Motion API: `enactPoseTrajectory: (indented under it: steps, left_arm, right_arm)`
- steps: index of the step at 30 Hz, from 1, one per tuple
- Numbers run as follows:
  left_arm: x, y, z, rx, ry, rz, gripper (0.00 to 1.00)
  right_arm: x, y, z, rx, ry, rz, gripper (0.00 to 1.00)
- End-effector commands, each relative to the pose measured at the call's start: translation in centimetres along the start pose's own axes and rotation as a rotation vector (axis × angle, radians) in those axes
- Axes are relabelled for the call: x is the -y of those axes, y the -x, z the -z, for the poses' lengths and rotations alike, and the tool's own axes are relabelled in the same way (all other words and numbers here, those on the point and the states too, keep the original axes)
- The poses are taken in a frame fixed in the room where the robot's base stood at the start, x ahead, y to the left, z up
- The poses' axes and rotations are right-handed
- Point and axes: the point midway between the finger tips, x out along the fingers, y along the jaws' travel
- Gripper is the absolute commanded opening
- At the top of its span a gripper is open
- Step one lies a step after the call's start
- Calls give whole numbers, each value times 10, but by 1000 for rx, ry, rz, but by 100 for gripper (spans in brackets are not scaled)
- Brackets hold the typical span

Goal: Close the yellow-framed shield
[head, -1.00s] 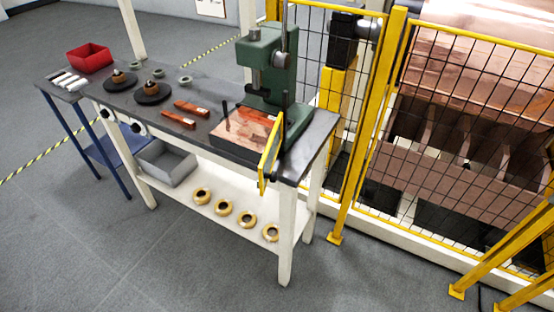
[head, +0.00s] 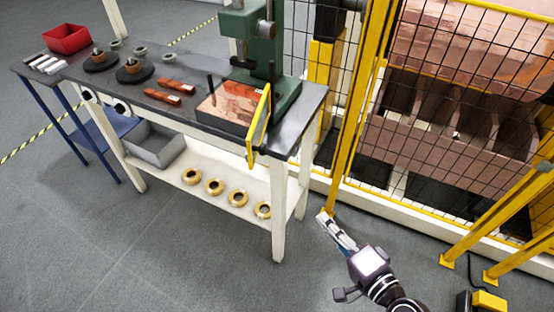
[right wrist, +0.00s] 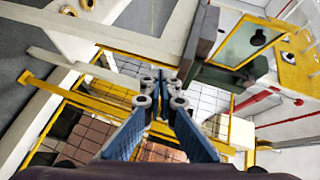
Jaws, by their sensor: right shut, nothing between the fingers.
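The yellow-framed shield (head: 259,122) stands upright at the front edge of the workbench in the head view. It is seen nearly edge-on, angled out beside the green press (head: 262,45) and the copper sheet (head: 232,100) on the press bed. My right gripper (head: 326,222) is below and to the right of the shield, clearly apart from it. Its fingers are together and empty, also in the right wrist view (right wrist: 163,88). In that view I cannot tell whether a yellow-edged panel at the upper right is the shield. My left gripper is not in view.
Several brass rings and a grey bin (head: 155,145) sit on the lower shelf. A yellow mesh fence (head: 352,110) stands right of the bench. The floor in front is clear.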

Motion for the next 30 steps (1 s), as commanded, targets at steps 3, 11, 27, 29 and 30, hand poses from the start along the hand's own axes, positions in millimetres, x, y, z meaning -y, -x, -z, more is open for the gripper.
enactPoseTrajectory:
  steps: [3,11,27,29,30]
  left_arm:
    - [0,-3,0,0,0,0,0]
    - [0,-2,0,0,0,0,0]
    - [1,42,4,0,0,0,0]
    - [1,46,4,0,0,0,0]
    - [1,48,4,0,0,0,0]
  right_arm:
    - [72,15,-2,21,-105,131,0]
    - [139,34,-5,56,-212,250,0]
    - [166,-46,-6,55,-213,255,0]
    - [168,-57,-7,55,-214,254,0]
    - [170,-64,-8,56,-214,255,0]
